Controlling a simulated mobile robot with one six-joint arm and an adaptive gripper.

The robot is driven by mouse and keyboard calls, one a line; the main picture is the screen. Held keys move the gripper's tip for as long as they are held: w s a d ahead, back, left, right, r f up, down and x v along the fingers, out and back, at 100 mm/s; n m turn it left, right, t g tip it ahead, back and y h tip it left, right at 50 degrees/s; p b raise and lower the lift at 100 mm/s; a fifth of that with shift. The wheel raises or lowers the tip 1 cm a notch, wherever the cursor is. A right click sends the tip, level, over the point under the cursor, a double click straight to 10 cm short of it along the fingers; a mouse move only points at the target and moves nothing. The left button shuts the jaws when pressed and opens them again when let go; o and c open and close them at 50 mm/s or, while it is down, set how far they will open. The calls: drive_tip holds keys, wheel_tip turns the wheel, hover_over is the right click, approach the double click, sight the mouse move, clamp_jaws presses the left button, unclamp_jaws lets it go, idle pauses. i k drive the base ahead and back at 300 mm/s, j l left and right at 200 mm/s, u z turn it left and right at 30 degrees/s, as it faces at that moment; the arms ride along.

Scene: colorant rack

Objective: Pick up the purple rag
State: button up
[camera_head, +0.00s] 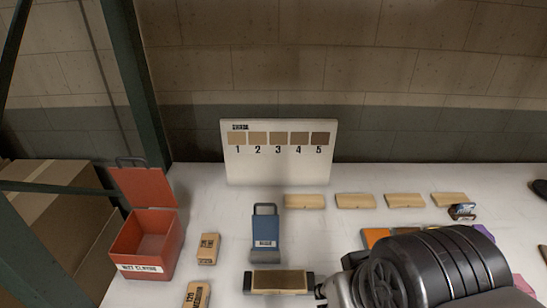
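A small patch of purple cloth, which looks like the purple rag (485,232), shows at the right on the white tabletop (220,190). Most of it is hidden behind my dark arm, so its full shape cannot be told. My arm fills the lower right of the head view, in front of the cloth. My gripper's fingers cannot be made out, and no contact with the cloth shows.
Orange pieces (375,236) and a pink piece (523,285) lie around my arm. Several wooden blocks (304,201) line the back, before a numbered shade board (278,152). A blue holder (265,236), sanding block (279,281) and open red box (144,245) stand left.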

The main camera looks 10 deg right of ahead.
sight(481, 227)
drive_tip(key=z, duration=1.8)
drive_tip(key=i+l+u, duration=0.3)
drive_tip(key=l, duration=0.3)
drive_tip(key=i+l+u, duration=0.35)
drive_tip(key=l, duration=0.3)
drive_tip(key=i+l+u, duration=0.15)
drive_tip(key=l, duration=0.2)
drive_tip(key=i+l+u, duration=0.15)
drive_tip(key=l, duration=0.25)
drive_tip(key=l+u, duration=0.15)
drive_tip(key=l, duration=0.2)
drive_tip(key=i, duration=0.05)
